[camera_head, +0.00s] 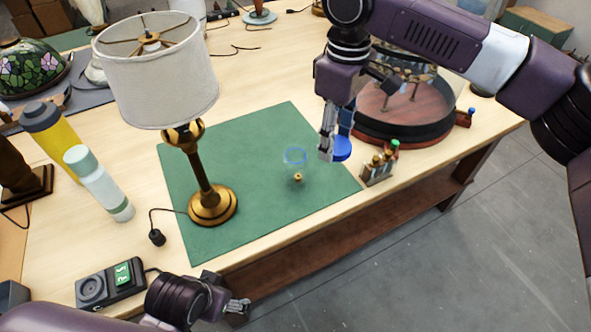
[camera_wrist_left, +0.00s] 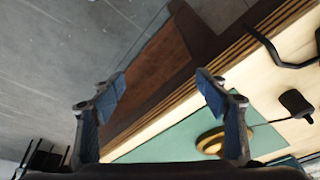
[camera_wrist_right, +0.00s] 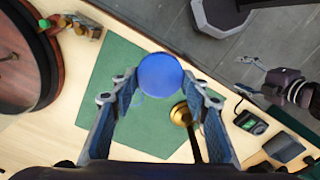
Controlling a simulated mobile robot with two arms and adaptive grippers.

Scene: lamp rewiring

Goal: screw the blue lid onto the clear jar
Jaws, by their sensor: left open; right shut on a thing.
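The blue lid (camera_head: 342,149) is held at the tips of my right gripper (camera_head: 335,147), above the right part of the green mat (camera_head: 240,120). In the right wrist view the lid (camera_wrist_right: 160,75) sits between the two fingers. The clear jar (camera_head: 295,165) stands on the mat to the left of the lid, with a bluish rim and a small brass piece low in it or by it. The lid and jar are apart. My left gripper (camera_head: 238,306) is open and empty off the table's front edge; its spread fingers show in the left wrist view (camera_wrist_left: 165,105).
A brass lamp with a white shade (camera_head: 160,75) stands on the mat's left part. A round dark-rimmed tray with a clear cover (camera_head: 405,125) and a small bottle rack (camera_head: 377,170) are at the right. A black device (camera_head: 110,284) lies at the front left.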

